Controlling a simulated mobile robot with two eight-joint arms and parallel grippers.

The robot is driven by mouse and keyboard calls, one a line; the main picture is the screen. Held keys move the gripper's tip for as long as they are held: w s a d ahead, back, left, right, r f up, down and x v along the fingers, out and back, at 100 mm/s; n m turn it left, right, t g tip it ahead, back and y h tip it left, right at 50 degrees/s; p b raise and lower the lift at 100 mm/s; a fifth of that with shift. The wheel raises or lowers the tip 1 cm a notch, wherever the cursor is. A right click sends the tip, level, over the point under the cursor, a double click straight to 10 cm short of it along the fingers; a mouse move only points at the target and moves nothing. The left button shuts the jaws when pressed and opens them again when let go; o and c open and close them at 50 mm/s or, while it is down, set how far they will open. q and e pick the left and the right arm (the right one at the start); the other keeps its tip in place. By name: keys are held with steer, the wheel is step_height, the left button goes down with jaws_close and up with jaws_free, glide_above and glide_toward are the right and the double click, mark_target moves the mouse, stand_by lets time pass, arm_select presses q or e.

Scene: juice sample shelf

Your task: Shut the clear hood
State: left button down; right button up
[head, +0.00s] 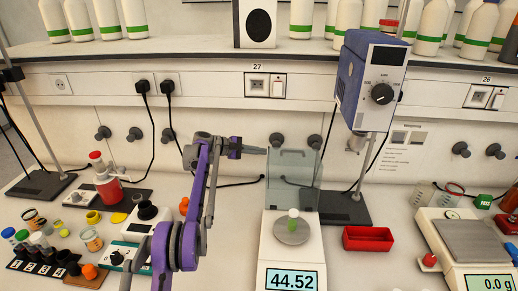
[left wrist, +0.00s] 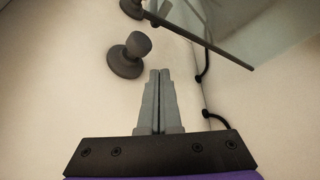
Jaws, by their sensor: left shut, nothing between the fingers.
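The clear hood (head: 305,170) stands upright at the back of the white scale (head: 291,257), tilted up off the round pan (head: 292,236). In the left wrist view the shut fingers (left wrist: 160,72) point at the wall, and the hood's clear pane (left wrist: 262,42) with a dark edge shows at upper right. My right gripper is out of view.
A blue stirrer (head: 371,80) on a stand and a red tray (head: 368,239) are right of the scale. Vials, a small dark-knobbed device (head: 147,210) and a red flask (head: 107,187) crowd the left. A bottle shelf (head: 170,48) runs above.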

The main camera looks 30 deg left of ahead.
arm_select(q)
steer(key=w+d, duration=0.2)
steer(key=d, duration=0.4)
steer(key=shift+w+r, duration=0.25)
steer(key=shift+w, duration=0.05)
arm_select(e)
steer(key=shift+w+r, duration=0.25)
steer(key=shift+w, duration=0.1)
arm_select(q)
steer(key=shift+s+r, duration=0.1)
steer(key=shift+r, duration=0.05)
